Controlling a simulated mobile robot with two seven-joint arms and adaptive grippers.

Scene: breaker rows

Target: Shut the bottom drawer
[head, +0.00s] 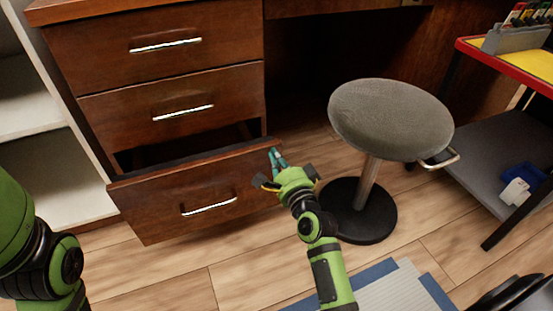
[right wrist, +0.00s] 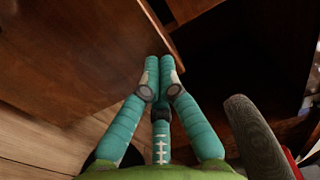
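The bottom drawer (head: 200,195) of the brown wooden desk is pulled out, with a bar handle (head: 209,206) on its front. Its dark open top shows behind the front panel. My right gripper (head: 276,157) is at the drawer front's right end, near its upper corner. In the right wrist view the teal fingers of my right gripper (right wrist: 160,62) are together with nothing seen between them. The brown panel (right wrist: 75,50) fills the left of that view, with its edge close to the fingertips; I cannot tell whether they touch. My left gripper is out of view.
Two upper drawers (head: 160,48) are shut. A grey round stool (head: 390,115) stands just right of my right gripper. A cart (head: 470,160) with a red-edged yellow top is at the right. White shelves (head: 75,190) are at the left. Wood floor (head: 165,285) is open in front.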

